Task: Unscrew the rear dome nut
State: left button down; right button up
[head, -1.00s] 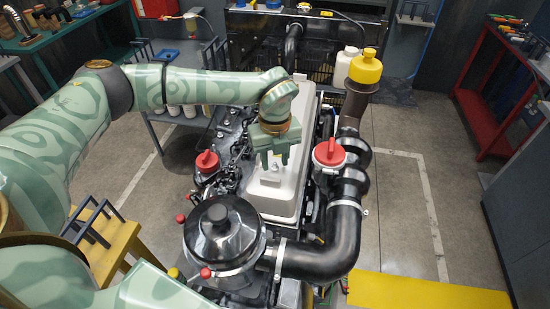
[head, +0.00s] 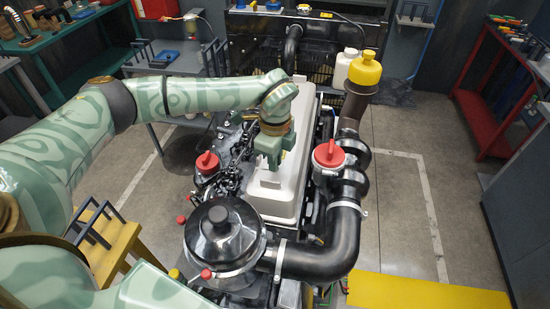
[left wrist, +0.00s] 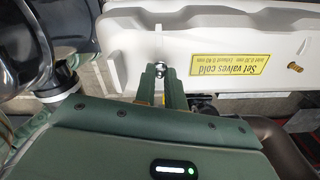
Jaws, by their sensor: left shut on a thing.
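The rear dome nut (left wrist: 160,68) is a small shiny silver piece, seen in the left wrist view between my left fingertips. It is at the cream valve cover (left wrist: 118,45), by its edge in that view; I cannot tell how far it sits on its thread. My left gripper (left wrist: 160,72) is shut on the nut. In the head view my left gripper (head: 272,166) points down at the near part of the valve cover (head: 268,205) and hides the nut. My right gripper is not in view.
A brass stud (left wrist: 295,67) shows bare on the cover beyond the yellow label (left wrist: 230,65). Close around are the black round canister (head: 220,225), red caps (head: 328,153) and (head: 207,161), and a thick black pipe (head: 335,250). Open floor lies right of the engine.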

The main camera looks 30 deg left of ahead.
pick_arm(q)
jog(key=shift+f+n, duration=0.1)
jog(key=shift+n, duration=0.3)
jog(key=shift+r+p, duration=2.4)
jog(key=shift+r, duration=0.8)
